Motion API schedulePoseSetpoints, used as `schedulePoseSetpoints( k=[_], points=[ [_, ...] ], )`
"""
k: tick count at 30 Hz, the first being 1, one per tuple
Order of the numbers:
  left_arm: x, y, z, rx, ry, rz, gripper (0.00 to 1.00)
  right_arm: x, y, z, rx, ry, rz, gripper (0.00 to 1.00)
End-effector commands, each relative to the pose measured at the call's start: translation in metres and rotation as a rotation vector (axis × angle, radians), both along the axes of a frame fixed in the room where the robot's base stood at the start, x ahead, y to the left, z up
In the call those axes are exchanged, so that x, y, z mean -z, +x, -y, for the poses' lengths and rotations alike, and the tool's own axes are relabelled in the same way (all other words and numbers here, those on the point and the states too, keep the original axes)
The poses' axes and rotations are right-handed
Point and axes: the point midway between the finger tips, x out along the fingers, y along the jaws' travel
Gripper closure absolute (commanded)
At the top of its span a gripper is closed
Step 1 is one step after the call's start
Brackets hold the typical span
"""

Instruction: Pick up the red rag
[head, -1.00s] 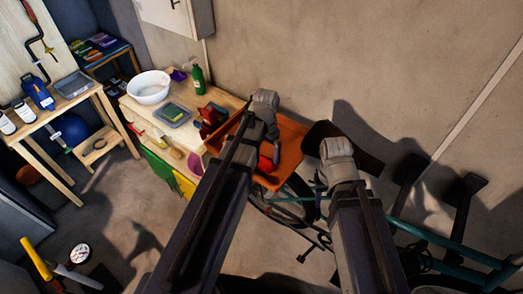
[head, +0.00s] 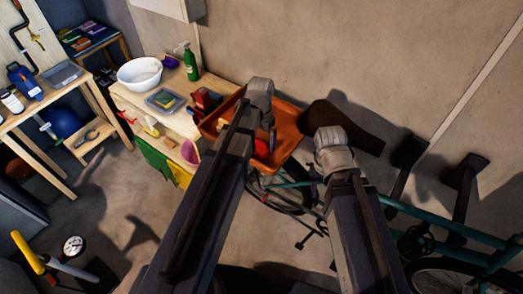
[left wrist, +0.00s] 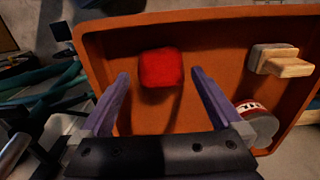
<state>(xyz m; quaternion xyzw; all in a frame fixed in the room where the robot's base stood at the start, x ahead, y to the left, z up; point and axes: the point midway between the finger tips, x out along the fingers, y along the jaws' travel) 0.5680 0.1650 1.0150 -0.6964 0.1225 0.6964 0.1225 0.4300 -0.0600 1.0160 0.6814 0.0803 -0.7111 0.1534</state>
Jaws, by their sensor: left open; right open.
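The red rag (left wrist: 161,69) is a small, rounded, folded red block on the floor of an orange tray (left wrist: 210,20). In the head view, a red patch that looks like it (head: 261,147) shows in the tray (head: 289,152) beside my left arm. My left gripper (left wrist: 160,73) is open and empty, its two purple fingers on either side of the rag's near part in the picture. I cannot tell the height between them. In the head view my left wrist covers part of the tray. My right gripper (head: 325,170) is right of the tray, its fingers mostly hidden.
A sanding-block-like piece (left wrist: 278,61) and a round tin (left wrist: 257,122) lie at the tray's right side. A wooden bench with a white basin (head: 139,73) and a green bottle (head: 190,62) stands left. A teal bicycle (head: 450,233) stands at the right.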

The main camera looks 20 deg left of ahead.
Motion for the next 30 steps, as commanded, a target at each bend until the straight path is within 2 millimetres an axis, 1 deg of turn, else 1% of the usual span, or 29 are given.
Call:
schedulePoseSetpoints(
  k=[1, 6, 9, 16, 30],
  points=[
    [0.014, 0.004, 0.000, 0.000, 0.000, 0.000, 0.00, 0.014, 0.000, 0.000, 0.000, 0.000, 0.000, 0.50],
    [0.032, 0.005, 0.001, 0.000, 0.000, 0.000, 0.00, 0.032, 0.000, 0.000, 0.001, 0.000, 0.000, 0.50],
    [0.035, 0.005, 0.001, 0.000, 0.000, 0.000, 0.00, 0.035, 0.000, 0.000, 0.001, 0.000, 0.000, 0.50],
    [0.033, 0.005, 0.001, 0.000, 0.000, 0.000, 0.01, 0.033, 0.000, 0.000, 0.001, 0.000, 0.000, 0.50],
    [0.033, 0.005, 0.001, 0.000, 0.000, 0.000, 0.54, 0.033, 0.000, 0.000, 0.001, 0.000, 0.000, 0.50]
  ],
)
